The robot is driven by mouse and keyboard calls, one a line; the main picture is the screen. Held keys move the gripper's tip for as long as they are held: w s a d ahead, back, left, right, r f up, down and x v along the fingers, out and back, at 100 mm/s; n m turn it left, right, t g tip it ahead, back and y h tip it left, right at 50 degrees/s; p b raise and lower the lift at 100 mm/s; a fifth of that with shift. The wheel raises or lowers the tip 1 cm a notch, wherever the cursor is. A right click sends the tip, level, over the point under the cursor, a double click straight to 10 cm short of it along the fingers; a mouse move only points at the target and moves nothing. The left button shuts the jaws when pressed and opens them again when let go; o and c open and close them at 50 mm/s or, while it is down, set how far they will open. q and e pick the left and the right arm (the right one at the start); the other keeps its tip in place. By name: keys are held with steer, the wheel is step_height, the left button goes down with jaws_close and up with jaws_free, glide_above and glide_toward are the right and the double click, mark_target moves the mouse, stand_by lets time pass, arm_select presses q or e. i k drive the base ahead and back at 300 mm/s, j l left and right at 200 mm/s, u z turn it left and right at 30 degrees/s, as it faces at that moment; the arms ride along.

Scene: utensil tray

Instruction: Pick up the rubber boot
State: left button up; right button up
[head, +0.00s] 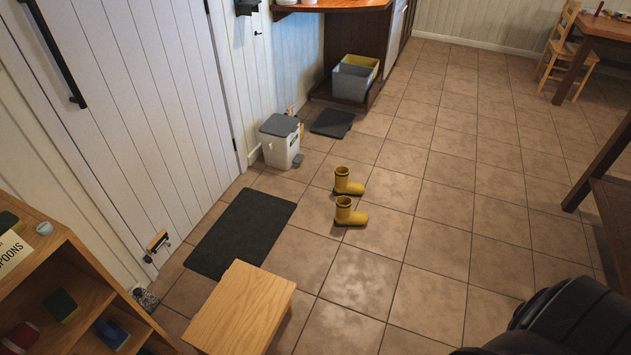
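Two yellow rubber boots stand upright on the tiled floor, toes pointing right. The farther rubber boot (347,182) is just behind the nearer rubber boot (348,213), with a small gap between them. Both have a dark band at the top opening and dark soles. Neither of my grippers shows in the head view, and nothing touches the boots.
A dark mat (240,232) lies left of the boots. A wooden stool (240,310) stands in front of them, and a grey-lidded bin (280,140) stands behind left. A wooden shelf (75,255) fills the lower left. Tiled floor is clear right of the boots.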

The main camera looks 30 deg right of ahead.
mark_target(342, 187)
steer(key=i+l+u, duration=0.15)
steer(key=l, duration=0.4)
steer(key=i+l+u, duration=0.1)
steer(key=l, duration=0.45)
steer(key=i+l+u, duration=0.15)
steer(key=l, duration=0.4)
steer(key=i+l+u, duration=0.15)
steer(key=l, duration=0.45)
steer(key=i+l+u, duration=0.1)
steer(key=l, duration=0.5)
steer(key=i, duration=0.05)
